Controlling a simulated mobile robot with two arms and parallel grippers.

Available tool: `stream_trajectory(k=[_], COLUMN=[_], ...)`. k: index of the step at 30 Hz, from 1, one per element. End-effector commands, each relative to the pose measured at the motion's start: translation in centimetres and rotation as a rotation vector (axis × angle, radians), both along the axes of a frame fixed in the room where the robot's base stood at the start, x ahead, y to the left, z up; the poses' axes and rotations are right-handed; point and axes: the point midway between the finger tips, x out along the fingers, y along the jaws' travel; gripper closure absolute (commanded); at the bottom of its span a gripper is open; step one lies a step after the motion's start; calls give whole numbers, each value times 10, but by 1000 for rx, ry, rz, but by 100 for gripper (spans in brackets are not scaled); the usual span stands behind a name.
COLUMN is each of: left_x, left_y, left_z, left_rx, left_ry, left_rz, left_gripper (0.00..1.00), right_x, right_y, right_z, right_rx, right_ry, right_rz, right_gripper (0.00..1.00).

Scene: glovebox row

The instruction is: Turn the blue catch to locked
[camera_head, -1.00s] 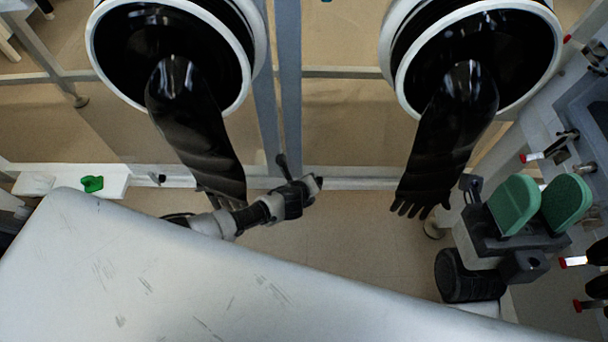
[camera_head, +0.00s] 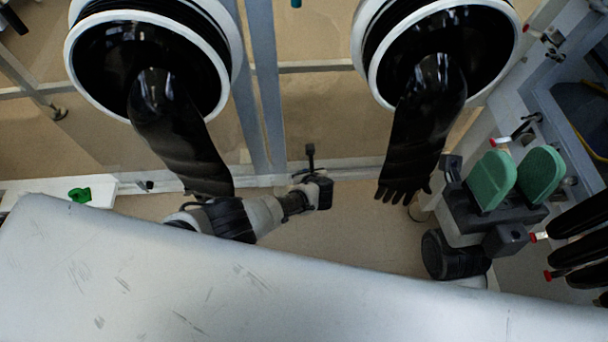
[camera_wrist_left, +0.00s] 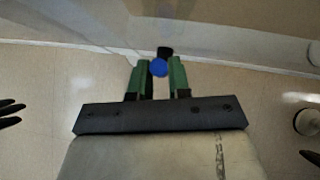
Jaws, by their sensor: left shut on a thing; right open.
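The blue catch (camera_wrist_left: 159,67) shows as a small round blue knob in the left wrist view, with a black piece behind it. My left gripper (camera_wrist_left: 160,66) has its two green fingers on either side of the knob, shut on it. The catch's turn position cannot be read from here. In the head view the catch is not visible, and my left arm comes in from the left with its fingers out of sight. My right gripper (camera_head: 517,178) is open and empty at the right, its green pads apart.
Two round glove ports (camera_head: 150,70) with black gloves hanging from them (camera_head: 425,130) stand ahead; the left glove hangs close to my left arm. A white ledge (camera_head: 100,190) with a green object (camera_head: 80,195) is at the left.

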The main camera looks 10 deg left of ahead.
Motion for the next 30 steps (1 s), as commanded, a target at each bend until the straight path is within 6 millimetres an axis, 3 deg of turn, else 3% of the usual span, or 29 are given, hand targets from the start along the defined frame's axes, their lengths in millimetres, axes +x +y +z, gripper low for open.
stream_trajectory(k=[14, 15, 19, 30], left_x=[0, 0, 0, -1], left_y=[-1, -1, -1, -1], left_z=[-1, -1, -1, 2], left_rx=[14, 13, 13, 11], left_ry=[4, 4, 3, 3], left_rz=[-3, -4, -3, -1], left_gripper=[100, 76, 57, 57], right_x=[0, 0, 0, 3], right_y=[0, 0, 0, 0], right_z=[-1, 0, 0, 2], right_rx=[0, 0, 0, -5], right_ry=[0, -1, -1, 13], right_rz=[0, 0, 0, -2], right_gripper=[57, 57, 57, 57])
